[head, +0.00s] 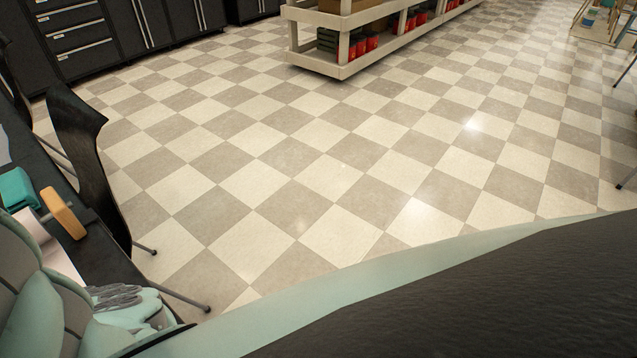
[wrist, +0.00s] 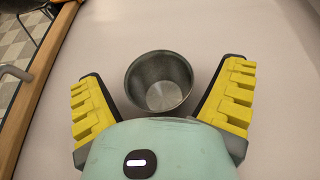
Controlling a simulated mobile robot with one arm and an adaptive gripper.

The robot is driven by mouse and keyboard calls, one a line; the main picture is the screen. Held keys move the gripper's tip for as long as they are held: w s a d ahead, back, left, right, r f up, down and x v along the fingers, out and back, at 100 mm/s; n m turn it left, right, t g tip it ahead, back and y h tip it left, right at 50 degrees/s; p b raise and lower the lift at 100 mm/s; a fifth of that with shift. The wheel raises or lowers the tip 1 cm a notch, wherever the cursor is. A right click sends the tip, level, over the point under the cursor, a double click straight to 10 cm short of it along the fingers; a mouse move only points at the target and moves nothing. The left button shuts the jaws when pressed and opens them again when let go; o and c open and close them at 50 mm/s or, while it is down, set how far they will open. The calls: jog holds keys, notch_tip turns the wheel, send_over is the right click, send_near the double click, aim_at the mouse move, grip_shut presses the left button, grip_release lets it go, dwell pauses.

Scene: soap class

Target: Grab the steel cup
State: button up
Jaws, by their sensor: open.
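The steel cup (wrist: 160,83) is a grey metal cup with an open round mouth, in the wrist view at the middle. It stands on a pale surface (wrist: 235,35). My gripper (wrist: 163,90) is open, with one yellow-padded finger on each side of the cup. A gap shows between each finger and the cup, so they look apart. The cup's near lower part is close to the top edge of my gripper's body. The head view does not show the cup or the fingers.
In the wrist view, a wooden edge (wrist: 43,70) borders the surface at left, with a metal handle (wrist: 14,72) beyond it. In the head view, a dark chair (head: 80,140) and a dark table (head: 105,255) are at left. A shelf unit (head: 345,70) stands beyond open checkered floor.

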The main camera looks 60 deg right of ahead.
jog(key=c, duration=1.1)
jog(key=shift+c, duration=0.2)
